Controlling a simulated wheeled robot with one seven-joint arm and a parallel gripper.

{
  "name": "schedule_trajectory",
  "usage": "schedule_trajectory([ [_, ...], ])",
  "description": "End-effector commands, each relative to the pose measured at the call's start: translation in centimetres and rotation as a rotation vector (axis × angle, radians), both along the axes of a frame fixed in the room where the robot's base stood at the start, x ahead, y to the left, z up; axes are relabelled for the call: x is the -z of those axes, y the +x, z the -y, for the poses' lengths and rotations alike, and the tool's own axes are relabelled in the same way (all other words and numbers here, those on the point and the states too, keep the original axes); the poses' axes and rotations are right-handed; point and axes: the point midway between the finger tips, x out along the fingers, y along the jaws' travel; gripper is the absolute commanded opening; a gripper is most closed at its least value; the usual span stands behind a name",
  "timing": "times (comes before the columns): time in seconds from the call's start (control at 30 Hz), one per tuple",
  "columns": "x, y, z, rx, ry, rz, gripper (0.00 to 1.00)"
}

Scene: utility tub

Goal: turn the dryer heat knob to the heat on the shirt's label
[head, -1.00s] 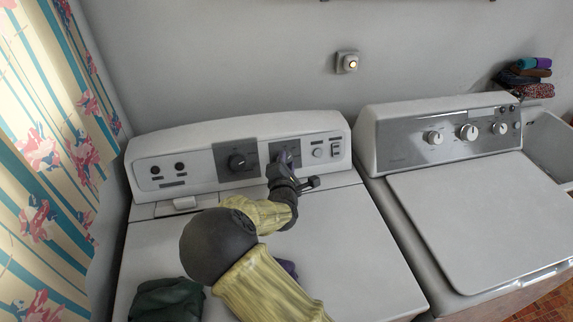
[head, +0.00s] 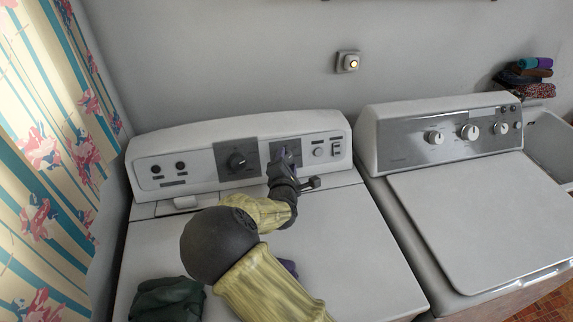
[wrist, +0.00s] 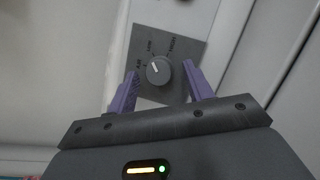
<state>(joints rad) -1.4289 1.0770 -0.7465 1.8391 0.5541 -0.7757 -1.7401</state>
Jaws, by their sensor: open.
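The dryer heat knob (wrist: 158,71) is a small grey dial on a dark plate in the wrist view. Its white pointer mark leans up and left, roughly between the AIR and LOW words; HIGH is at the upper right. My gripper (wrist: 160,70) is open, its purple fingers on either side of the knob with visible gaps. In the head view my gripper (head: 284,163) is at the dryer's panel and hides the knob. A dark green cloth (head: 166,299) and a partly hidden purple cloth (head: 288,267) lie on the dryer top. No shirt label is readable.
The dryer panel (head: 205,163) also has a larger dark knob (head: 237,161) left of my gripper, and a round button (head: 318,152) and switches to its right. A washer (head: 480,210) stands at the right. Folded cloths (head: 524,78) are at the far right.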

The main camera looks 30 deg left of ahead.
Motion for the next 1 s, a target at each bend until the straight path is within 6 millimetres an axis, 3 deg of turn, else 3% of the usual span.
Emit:
schedule_trajectory([
  [0.17, -0.1, -0.7, 0.2, -0.001, 0.0, 0.001, 0.51],
  [0.33, -0.3, -2.7, 1.0, -0.002, 0.001, -0.001, 0.51],
  [1.0, -2.2, -14.3, 6.0, -0.003, 0.0, -0.002, 0.51],
])
